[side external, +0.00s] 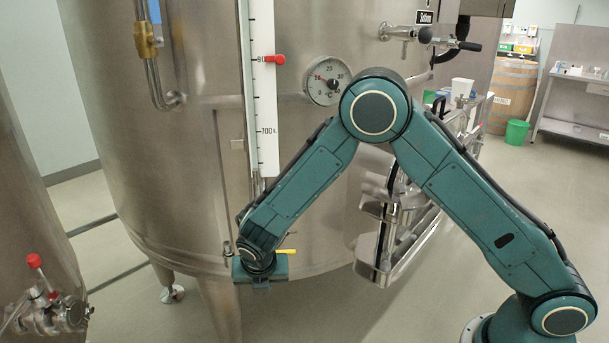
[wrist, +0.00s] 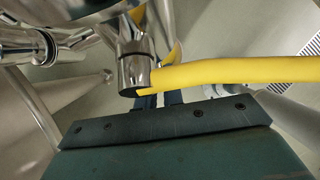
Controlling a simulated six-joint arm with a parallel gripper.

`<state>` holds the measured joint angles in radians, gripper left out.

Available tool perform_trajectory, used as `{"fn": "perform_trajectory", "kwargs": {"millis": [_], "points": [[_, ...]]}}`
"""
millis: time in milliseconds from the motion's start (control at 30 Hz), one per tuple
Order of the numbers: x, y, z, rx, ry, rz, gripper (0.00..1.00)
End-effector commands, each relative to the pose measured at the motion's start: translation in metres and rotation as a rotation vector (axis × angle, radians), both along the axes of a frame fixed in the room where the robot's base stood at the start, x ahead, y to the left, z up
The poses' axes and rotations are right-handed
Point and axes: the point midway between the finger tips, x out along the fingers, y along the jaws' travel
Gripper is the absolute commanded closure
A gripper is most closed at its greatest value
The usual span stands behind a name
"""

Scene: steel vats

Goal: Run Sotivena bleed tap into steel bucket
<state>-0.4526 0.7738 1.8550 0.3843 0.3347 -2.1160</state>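The yellow lever (wrist: 235,73) of a tap runs across the wrist view, from the steel tap body (wrist: 134,70) out to the right edge. In the side view the lever (side external: 287,251) juts out to the right, just above my gripper (side external: 260,270), low on the front of the big steel vat (side external: 195,150). In the wrist view my gripper's dark fingers (wrist: 166,99) are at the lever's inner end, close to the tap body. The lever and tap hide the fingertips, so their grip on the lever is unclear. I see no steel bucket for certain in either view.
A sampling valve (side external: 400,33) is higher on the vat, beside a dial (side external: 327,80) and a level scale (side external: 262,100). A red-handled valve (side external: 45,290) stands at lower left. Open floor lies at right.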

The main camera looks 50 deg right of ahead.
Motion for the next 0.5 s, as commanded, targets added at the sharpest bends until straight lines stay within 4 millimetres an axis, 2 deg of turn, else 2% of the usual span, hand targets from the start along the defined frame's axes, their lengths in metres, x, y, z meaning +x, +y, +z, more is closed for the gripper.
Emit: {"fn": "perform_trajectory", "kwargs": {"millis": [500], "points": [[-0.001, -0.0022, -0.0002, 0.061, -0.057, 0.0, 1.0]]}}
